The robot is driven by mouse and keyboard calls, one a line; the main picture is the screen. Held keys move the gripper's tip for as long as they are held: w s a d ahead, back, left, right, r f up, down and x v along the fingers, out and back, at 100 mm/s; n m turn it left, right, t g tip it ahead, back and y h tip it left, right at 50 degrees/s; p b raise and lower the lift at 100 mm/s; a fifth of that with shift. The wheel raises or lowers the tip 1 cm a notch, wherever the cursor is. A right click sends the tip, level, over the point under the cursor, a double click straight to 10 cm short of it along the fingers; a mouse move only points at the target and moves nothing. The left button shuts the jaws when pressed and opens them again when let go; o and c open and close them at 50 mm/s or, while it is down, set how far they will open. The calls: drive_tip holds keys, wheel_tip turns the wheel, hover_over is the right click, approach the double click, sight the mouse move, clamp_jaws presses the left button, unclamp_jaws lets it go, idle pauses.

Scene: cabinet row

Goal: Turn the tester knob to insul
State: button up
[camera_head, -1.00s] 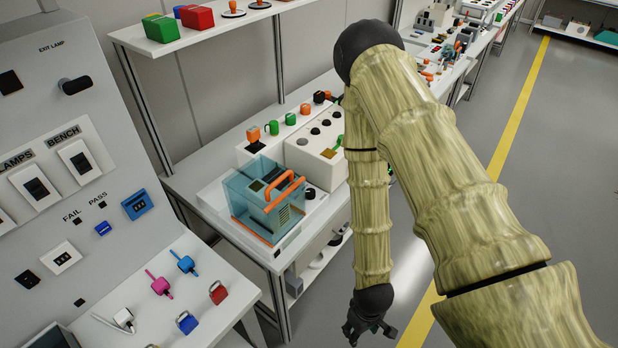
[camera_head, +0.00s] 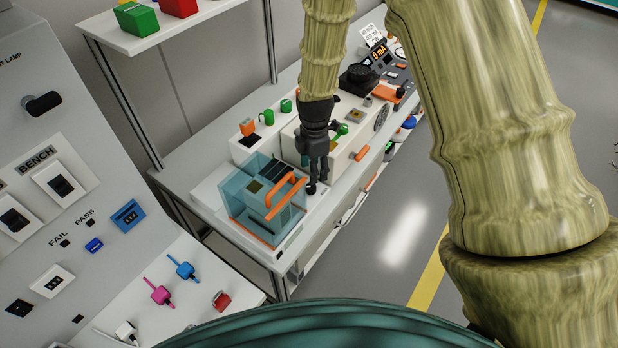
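A tester with a clear teal cover and orange handle (camera_head: 283,192) stands on the white bench. A small black knob (camera_head: 311,189) shows on its pale base, just right of the cover. My gripper (camera_head: 314,178) points down with its fingers at this knob and partly hides it. The gap between the fingers is too small and dark to tell whether they are open or touch the knob. The knob's markings are not readable.
A pale box with a green lever (camera_head: 341,131) stands behind my gripper. A grey panel with switches (camera_head: 52,185) is at left. An upper shelf (camera_head: 150,38) overhangs the bench.

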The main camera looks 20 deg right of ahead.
sight(311, 186)
drive_tip(key=shift+n, duration=0.4)
drive_tip(key=shift+w+a+f+p, duration=0.1)
drive_tip(key=shift+w+f+p, duration=0.35)
drive_tip(key=shift+f, duration=1.1)
drive_tip(key=shift+w+f+p, duration=0.1)
drive_tip(key=shift+f+p, duration=0.7)
drive_tip(key=shift+f, duration=0.8)
drive_tip(key=shift+w+a+f+p, duration=0.15)
drive_tip(key=shift+f+p, duration=0.45)
drive_tip(key=shift+f, duration=0.95)
drive_tip(key=shift+d, duration=0.1)
drive_tip(key=shift+c, duration=0.2)
drive_tip(key=c, duration=1)
